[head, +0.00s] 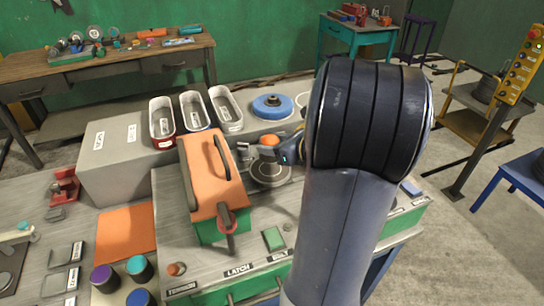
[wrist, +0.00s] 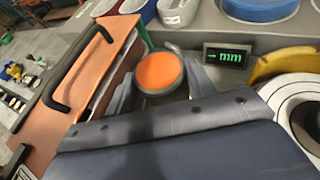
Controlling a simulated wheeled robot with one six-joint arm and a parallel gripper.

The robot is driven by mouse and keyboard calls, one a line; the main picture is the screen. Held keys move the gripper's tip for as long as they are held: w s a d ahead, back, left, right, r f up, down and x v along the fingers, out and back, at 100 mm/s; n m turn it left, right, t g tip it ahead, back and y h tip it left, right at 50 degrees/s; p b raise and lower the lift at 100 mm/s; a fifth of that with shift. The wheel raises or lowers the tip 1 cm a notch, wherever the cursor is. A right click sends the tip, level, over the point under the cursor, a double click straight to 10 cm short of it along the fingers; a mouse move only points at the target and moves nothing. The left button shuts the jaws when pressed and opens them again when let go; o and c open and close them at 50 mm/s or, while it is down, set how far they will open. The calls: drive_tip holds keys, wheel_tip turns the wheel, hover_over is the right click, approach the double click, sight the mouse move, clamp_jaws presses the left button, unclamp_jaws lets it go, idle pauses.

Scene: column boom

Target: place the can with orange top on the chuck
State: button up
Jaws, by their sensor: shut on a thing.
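The can with the orange top (head: 269,141) is between the fingers of my gripper (head: 267,150), over the green-fronted bench. In the wrist view the orange top (wrist: 160,72) faces the camera, and the gripper fingers (wrist: 161,85) stand on both sides of it. My gripper is shut on this can. A round grey plate with rings, which looks like the chuck (head: 270,173), lies just below the can in the head view. I cannot tell the gap between can and plate. My gripper body hides that area in the wrist view.
A box with an orange lid and black handle (head: 212,175) stands close left of the can. Trays (head: 161,122) and a blue disc (head: 272,106) are behind. A lit display (wrist: 228,55) and a pale ring (wrist: 288,105) are right of it. Cans with other tops (head: 139,268) stand front left.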

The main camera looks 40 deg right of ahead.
drive_tip(key=shift+f, duration=2.05)
drive_tip(key=shift+f, duration=0.1)
drive_tip(key=o, duration=1.1)
drive_tip(key=b+v, duration=0.1)
drive_tip(key=v, duration=1.1)
